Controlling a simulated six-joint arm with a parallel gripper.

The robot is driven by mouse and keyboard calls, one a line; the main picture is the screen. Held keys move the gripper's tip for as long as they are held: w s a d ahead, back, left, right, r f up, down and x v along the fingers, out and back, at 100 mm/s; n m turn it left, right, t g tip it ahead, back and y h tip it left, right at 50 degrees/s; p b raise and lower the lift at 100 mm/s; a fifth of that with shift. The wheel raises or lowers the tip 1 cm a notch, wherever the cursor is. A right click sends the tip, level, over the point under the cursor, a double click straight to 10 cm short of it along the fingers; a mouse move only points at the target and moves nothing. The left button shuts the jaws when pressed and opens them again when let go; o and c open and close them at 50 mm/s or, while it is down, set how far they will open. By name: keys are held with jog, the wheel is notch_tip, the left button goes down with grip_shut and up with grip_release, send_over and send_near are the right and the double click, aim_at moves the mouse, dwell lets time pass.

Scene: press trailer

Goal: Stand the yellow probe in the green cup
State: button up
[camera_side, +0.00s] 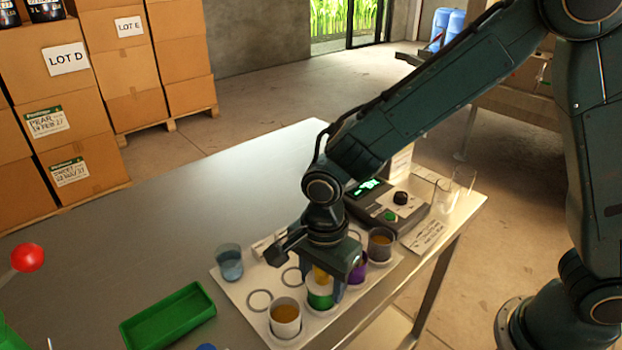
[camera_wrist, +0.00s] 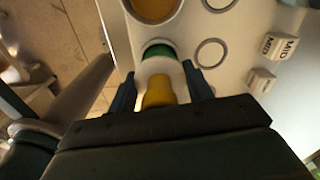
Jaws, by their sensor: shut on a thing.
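The yellow probe (camera_side: 320,275) is between the fingers of my gripper (camera_side: 335,275), which is shut on it. The probe also shows between the two dark fingers in the wrist view (camera_wrist: 158,92). The green cup (camera_side: 320,299) is directly below the probe and my gripper, on the white tray (camera_side: 258,283). Its green part shows just beyond the probe in the wrist view (camera_wrist: 157,50). My gripper and fingers hide part of the cup and probe. I cannot tell whether the probe's lower end is inside the cup or above it.
A cup of brown liquid (camera_side: 285,318) stands in front, with a purple cup (camera_side: 357,272) and another brown one (camera_side: 380,245) behind. A bluish glass (camera_side: 229,263) stands left. A green tray (camera_side: 168,317) and a meter (camera_side: 385,205) are nearby.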

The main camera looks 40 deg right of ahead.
jog(key=o, duration=0.7)
jog(key=shift+o, duration=0.2)
jog(key=shift+r, duration=5.5)
jog(key=shift+r, duration=0.15)
notch_tip(320, 180, up, 9)
